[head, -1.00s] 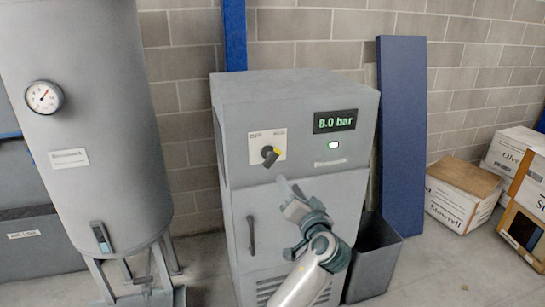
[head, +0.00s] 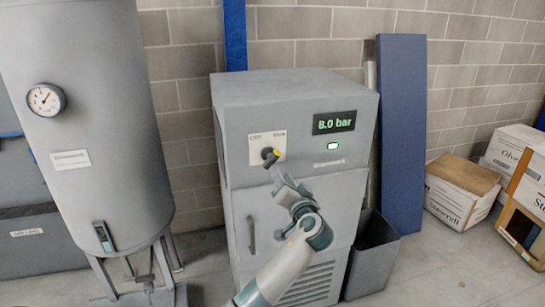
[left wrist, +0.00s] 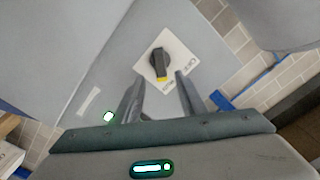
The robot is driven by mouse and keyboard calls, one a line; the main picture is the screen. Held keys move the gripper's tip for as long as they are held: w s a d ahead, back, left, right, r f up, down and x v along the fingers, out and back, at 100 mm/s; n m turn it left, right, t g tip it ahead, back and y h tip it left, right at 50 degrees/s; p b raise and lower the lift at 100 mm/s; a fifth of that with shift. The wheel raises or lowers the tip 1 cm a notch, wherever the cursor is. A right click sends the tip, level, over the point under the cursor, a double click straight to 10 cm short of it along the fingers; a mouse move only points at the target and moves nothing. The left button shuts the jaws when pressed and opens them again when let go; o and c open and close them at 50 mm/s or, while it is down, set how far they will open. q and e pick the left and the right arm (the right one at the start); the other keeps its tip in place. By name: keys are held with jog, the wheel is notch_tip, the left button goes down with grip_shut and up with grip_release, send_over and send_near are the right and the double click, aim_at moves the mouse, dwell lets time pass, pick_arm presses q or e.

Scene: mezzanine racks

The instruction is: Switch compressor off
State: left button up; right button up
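The compressor (head: 290,110) is a grey cabinet against the wall. My left gripper (head: 276,170) is just below and in front of the switch. In the left wrist view its two fingers (left wrist: 159,84) are apart and empty, with the knob ahead between them. My right gripper is not in view.
A grey tank (head: 95,120) with a round gauge (head: 45,99) stands at left. A dark open bin (head: 372,255) and a blue panel (head: 401,130) stand right of the compressor. Cardboard boxes (head: 460,192) are at far right. The compressor has a door handle (head: 251,234).

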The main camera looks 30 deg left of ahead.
aim_at(273, 161)
pick_arm(q)
jog(key=p+x, duration=0.3)
jog(key=x, duration=0.5)
jog(key=shift+w+a+r, duration=0.1)
jog(key=shift+w+a, duration=0.1)
jog(key=shift+a, duration=0.15)
jog(key=shift+x, duration=0.85)
grip_shut()
